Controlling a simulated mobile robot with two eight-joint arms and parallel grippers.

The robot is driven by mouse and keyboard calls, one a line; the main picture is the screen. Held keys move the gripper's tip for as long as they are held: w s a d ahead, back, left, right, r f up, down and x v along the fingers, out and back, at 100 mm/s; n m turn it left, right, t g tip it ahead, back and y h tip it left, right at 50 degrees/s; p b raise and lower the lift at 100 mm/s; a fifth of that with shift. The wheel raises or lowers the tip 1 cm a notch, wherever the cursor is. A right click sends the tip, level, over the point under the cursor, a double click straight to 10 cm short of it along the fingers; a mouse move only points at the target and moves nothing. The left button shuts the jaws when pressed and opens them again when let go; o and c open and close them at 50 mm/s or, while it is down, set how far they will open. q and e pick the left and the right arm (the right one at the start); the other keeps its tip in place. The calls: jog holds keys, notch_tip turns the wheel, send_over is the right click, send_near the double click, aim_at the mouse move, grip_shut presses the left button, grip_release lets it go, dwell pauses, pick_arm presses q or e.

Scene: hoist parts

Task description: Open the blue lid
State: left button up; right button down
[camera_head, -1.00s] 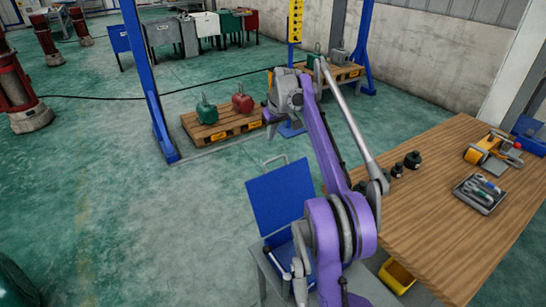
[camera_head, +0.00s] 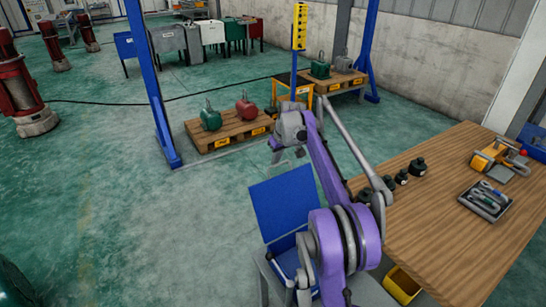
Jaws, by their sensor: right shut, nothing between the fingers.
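The blue lid (camera_head: 283,203) stands raised and steeply tilted on a blue box (camera_head: 287,263), with its broad face toward me. My purple right arm crosses in front and hides the right side of the box. My left gripper is not in view.
A wooden table (camera_head: 440,225) with several black weights (camera_head: 402,177), a tool tray (camera_head: 486,200) and an orange tool (camera_head: 497,157) is at right. A yellow bin (camera_head: 401,284) is below it. A pallet (camera_head: 222,135) lies behind the lid.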

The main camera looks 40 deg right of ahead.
jog(key=shift+s, duration=0.15)
jog(key=shift+s, duration=0.1)
jog(key=shift+s+r, duration=0.15)
jog(key=shift+s, duration=0.1)
jog(key=s, duration=0.1)
jog(key=s+r+t+b, duration=0.1)
jog(key=s+t, duration=0.1)
jog(key=s, duration=0.1)
jog(key=shift+a+r, duration=0.25)
jog(key=shift+r, duration=0.05)
jog(key=shift+s+r+t, duration=0.25)
jog(key=shift+s+t, duration=0.05)
jog(key=shift+s, duration=0.25)
jog(key=v, duration=1.1)
jog(key=shift+a+f, duration=0.1)
jog(key=shift+a, duration=0.05)
